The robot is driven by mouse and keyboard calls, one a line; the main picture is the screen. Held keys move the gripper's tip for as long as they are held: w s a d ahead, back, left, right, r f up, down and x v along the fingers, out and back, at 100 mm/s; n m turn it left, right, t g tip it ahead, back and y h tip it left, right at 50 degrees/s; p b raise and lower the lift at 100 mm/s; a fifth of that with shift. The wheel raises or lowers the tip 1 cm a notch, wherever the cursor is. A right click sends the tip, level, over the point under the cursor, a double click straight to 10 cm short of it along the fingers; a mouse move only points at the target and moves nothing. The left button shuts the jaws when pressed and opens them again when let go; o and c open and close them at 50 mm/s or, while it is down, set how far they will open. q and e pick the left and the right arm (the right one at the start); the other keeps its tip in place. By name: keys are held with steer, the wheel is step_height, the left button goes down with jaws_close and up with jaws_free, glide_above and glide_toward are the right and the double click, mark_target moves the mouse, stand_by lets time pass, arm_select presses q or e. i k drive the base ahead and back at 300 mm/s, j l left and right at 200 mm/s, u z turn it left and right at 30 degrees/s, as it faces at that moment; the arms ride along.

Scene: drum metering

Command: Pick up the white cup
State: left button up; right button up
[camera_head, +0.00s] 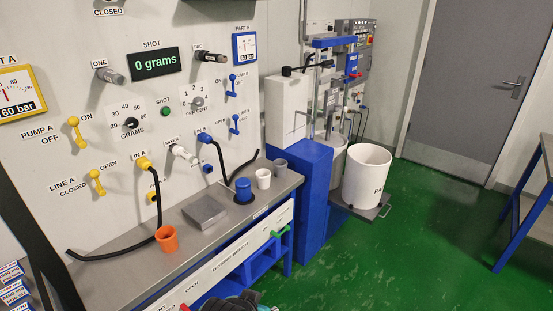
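The white cup (263,179) stands upright on the grey bench top (130,270), near its far right end. A grey cup (280,168) stands just to its right, and a blue container (243,191) stands close on its left. An orange cup (166,239) stands further left, near the front of the bench. I cannot make out either gripper's fingertips in this view. No gripper is at the white cup.
A flat metal scale (205,213) lies between the orange cup and the blue container. Black hoses (222,160) hang from the wall panel, one ending near the blue container. A blue cabinet (301,195) and a white drum (366,177) stand right. Green floor is open there.

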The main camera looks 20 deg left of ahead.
mark_target(263, 179)
steer(key=i+l+u, duration=0.1)
steer(key=i, duration=1.05)
